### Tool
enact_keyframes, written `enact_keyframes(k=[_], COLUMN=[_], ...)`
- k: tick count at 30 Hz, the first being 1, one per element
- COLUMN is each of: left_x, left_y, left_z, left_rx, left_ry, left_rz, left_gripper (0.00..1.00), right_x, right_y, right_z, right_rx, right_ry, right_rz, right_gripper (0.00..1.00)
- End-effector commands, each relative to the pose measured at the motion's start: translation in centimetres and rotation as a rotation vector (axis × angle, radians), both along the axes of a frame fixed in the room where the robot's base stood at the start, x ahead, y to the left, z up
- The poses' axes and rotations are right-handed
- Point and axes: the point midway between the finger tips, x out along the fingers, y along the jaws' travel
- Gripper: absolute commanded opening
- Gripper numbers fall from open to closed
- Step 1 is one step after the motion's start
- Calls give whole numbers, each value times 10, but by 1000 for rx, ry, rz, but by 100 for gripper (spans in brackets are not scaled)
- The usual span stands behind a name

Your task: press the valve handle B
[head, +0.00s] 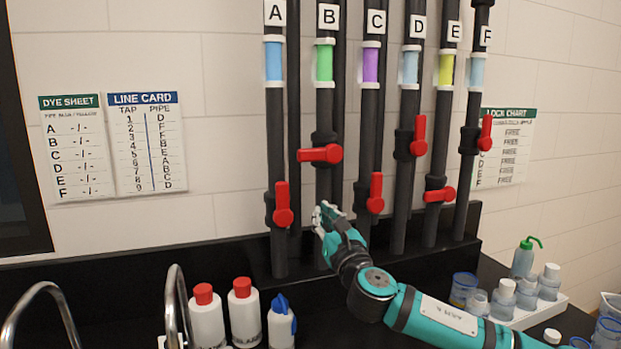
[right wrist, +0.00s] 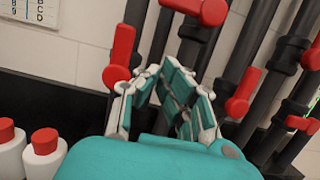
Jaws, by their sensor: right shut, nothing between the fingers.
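The red valve handle B (head: 320,154) lies level across the pipe labelled B (head: 328,16), which has a green band. A red handle at the top of the right wrist view (right wrist: 202,10), beyond my fingertips, looks like the same one. My right gripper (head: 325,213) is shut and empty, below handle B in the head view and in front of the lower pipe. A gap shows between the fingertips and the handle in the head view. In the right wrist view, the fingers (right wrist: 165,75) point up towards the pipes. My left gripper is not in view.
Upright red handles A (head: 283,205) and C (head: 376,193) flank my right gripper. Handles D (head: 419,135), E (head: 440,195) and F (head: 485,133) are farther right. White bottles with red caps (head: 243,312) stand at lower left. A tray (head: 525,315) of containers is at right.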

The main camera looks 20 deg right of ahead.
Motion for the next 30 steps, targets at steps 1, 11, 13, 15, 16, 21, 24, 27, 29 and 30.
enact_keyframes(k=[1, 11, 13, 15, 16, 21, 24, 27, 29, 30], left_x=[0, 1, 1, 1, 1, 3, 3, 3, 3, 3], left_y=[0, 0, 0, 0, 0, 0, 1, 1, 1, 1], left_z=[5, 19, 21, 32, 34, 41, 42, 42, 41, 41], left_rx=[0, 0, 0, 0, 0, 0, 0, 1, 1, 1], left_ry=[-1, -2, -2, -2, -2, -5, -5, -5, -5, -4], left_rz=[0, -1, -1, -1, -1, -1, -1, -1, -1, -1], left_gripper=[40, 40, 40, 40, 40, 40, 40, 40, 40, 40], right_x=[9, 73, 84, 83, 83, 82, 82, 82, 82, 82], right_y=[1, 3, 4, 3, 3, 3, 3, 3, 3, 3], right_z=[5, 21, 23, 41, 45, 58, 61, 61, 60, 60], right_rx=[1, 0, 0, -1, -1, -1, -1, -1, -1, -1], right_ry=[0, -1, 1, -4, -3, -1, 0, 1, 1, 1], right_rz=[-1, -1, 0, 0, 0, 1, 0, 0, 0, 0], right_gripper=[0, 0, 0, 0, 0, 0, 0, 0, 0, 0])
